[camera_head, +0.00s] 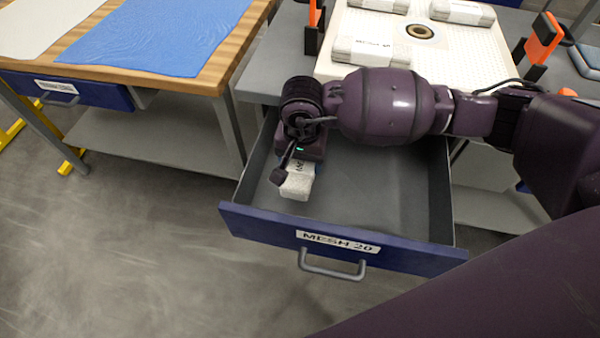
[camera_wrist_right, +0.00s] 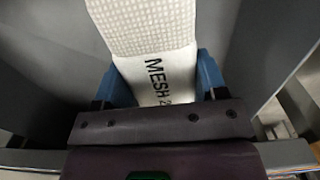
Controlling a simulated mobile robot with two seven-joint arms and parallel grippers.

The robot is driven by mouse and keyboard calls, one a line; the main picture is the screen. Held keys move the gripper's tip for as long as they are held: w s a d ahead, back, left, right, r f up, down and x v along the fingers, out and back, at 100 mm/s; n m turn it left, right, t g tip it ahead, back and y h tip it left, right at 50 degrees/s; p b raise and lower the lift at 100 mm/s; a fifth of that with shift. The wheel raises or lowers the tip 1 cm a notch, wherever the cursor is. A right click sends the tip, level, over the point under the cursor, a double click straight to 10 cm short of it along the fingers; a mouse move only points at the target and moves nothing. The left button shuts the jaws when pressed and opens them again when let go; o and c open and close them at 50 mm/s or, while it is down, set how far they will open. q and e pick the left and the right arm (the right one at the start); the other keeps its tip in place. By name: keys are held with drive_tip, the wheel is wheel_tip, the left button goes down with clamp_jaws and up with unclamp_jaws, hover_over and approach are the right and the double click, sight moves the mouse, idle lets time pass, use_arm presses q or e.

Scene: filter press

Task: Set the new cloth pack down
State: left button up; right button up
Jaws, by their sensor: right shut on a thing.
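A white cloth pack (camera_head: 297,184) with a dimpled weave and a printed band shows under my right gripper (camera_head: 296,168) in the head view. In the right wrist view the pack (camera_wrist_right: 150,30) reads "MESH 2", the rest hidden. The blue fingers of my right gripper (camera_wrist_right: 164,88) stand on both sides of its band and are shut on it. The pack is inside the open blue drawer (camera_head: 275,228) labelled "MESH 20", at its left side. I cannot tell whether it touches the drawer floor. My left gripper is not in view.
Above the drawer, a white perforated plate (camera_head: 450,68) carries several white packs (camera_head: 372,50) around a round centre hole, with orange clamps (camera_head: 543,38) beside it. A wooden bench (camera_head: 215,62) with a blue cloth (camera_head: 155,35) stands left. The drawer's middle and right are empty.

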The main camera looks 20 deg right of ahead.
wheel_tip(320, 180, down, 6)
drive_tip(key=shift+r+b, duration=0.1)
drive_tip(key=shift+b, duration=0.65)
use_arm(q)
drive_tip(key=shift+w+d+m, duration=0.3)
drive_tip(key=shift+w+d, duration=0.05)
use_arm(e)
drive_tip(key=o, duration=1)
drive_tip(key=shift+f, duration=0.2)
drive_tip(key=shift+c, duration=0.2)
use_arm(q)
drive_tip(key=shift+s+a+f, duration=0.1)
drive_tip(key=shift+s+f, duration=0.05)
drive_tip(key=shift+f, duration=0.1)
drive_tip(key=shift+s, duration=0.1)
